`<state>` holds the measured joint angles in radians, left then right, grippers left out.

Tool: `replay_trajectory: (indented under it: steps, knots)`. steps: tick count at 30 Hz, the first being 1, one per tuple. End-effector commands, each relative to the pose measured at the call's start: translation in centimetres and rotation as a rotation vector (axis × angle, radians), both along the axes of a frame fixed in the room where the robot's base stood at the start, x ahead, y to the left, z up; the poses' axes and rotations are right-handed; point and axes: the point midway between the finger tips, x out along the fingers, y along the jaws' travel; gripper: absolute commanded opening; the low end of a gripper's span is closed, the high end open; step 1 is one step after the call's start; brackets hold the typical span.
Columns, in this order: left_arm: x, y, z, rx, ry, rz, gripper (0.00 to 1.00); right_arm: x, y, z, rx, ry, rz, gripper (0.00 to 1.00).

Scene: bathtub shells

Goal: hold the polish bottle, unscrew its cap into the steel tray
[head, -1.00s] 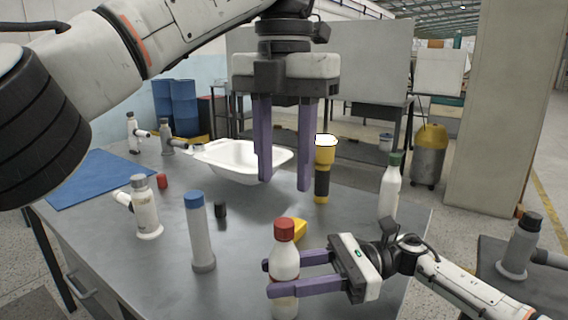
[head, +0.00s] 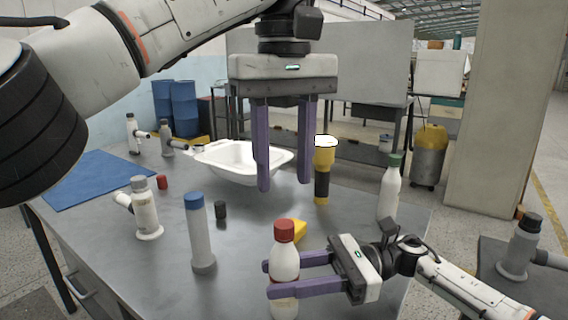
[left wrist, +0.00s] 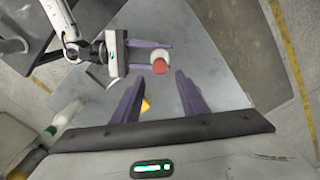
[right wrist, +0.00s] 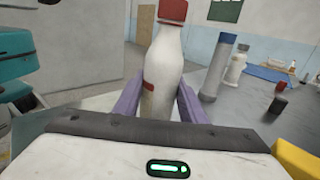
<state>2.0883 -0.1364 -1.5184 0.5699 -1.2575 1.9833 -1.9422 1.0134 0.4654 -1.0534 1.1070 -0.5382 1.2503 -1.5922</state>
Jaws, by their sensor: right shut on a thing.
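The polish bottle (head: 285,262) is white with a red cap (head: 284,230) and stands upright at the table's near edge. My right gripper (head: 267,279) is shut around its body from the right. The right wrist view shows the bottle (right wrist: 162,62) between the fingers, its red cap (right wrist: 173,11) on top. My left gripper (head: 284,186) is open and empty, pointing down, above and beyond the bottle. In the left wrist view the red cap (left wrist: 159,66) shows beyond the open fingers. I cannot make out a steel tray; a white basin (head: 219,160) lies farther back.
A yellow wedge (head: 298,230) lies behind the polish bottle. A blue mat (head: 95,180) lies at left.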

Motion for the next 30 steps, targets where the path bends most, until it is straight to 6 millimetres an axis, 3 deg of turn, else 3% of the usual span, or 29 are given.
replay_trajectory:
  steps: [6,12,20,30]
  knots:
    - [0.0,0.0,0.0,0.000,0.000,-0.394,0.39,0.0,0.0,0.0,0.000,0.000,0.000,0.00]
    - [0.0,0.0,0.0,-0.001,0.000,-0.578,0.39,0.0,0.0,0.0,0.000,0.000,0.000,0.00]
    - [0.1,0.1,-1.7,0.001,0.001,-0.615,0.39,0.0,0.0,0.0,0.000,0.000,0.000,0.00]
    - [0.0,0.1,-6.7,0.001,0.003,-0.611,0.39,0.0,0.0,0.0,0.000,0.000,0.000,0.00]
